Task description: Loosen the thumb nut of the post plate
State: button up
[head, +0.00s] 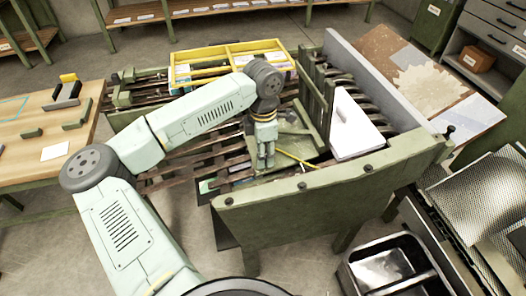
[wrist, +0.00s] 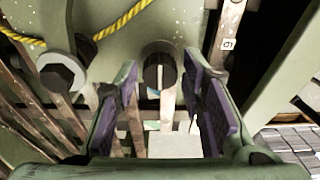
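The post plate looks to be the green plate (wrist: 190,25) across the top of the wrist view; it also shows in the head view (head: 297,148). A dark round knob (wrist: 153,75), likely the thumb nut, sits at the plate's lower edge, with a pale strip across its middle. My gripper (wrist: 163,95) is open, its purple-padded fingers on either side below the knob. The knob lies ahead between the fingers; I cannot tell whether they touch it. In the head view my gripper (head: 265,163) points down at the plate, and the knob cannot be made out there.
Wooden slats lie below. In the head view a yellow tray (head: 182,76), a white board (head: 352,125) and the green front wall (head: 330,198) surround the arm.

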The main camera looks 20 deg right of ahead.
grip_shut()
jog(key=shift+f+n+b, duration=0.1)
jog(key=shift+n+b, duration=0.2)
jog(key=shift+b, duration=0.1)
jog(key=shift+f+n+b, duration=0.1)
jog(key=shift+n+b, duration=0.8)
jog(key=shift+b, duration=0.15)
jog(key=n+g+b, duration=0.1)
jog(key=n+b, duration=0.1)
jog(key=n, duration=0.1)
jog(key=shift+w+b, duration=0.1)
jog(key=shift+b, duration=0.3)
jog(key=n+b, duration=0.1)
jog(key=n, duration=0.2)
jog(key=n+h+b, duration=0.1)
jog(key=n+b, duration=0.1)
jog(key=n, duration=0.1)
jog(key=shift+w+a+n+g, duration=0.1)
jog(key=shift+a+n+g, duration=0.05)
jog(key=shift+n+g, duration=0.25)
jog(key=n+h+b, duration=0.1)
jog(key=n+b, duration=0.1)
jog(key=n, duration=0.3)
jog(key=shift+r, duration=0.2)
jog(key=shift+n, duration=0.4)
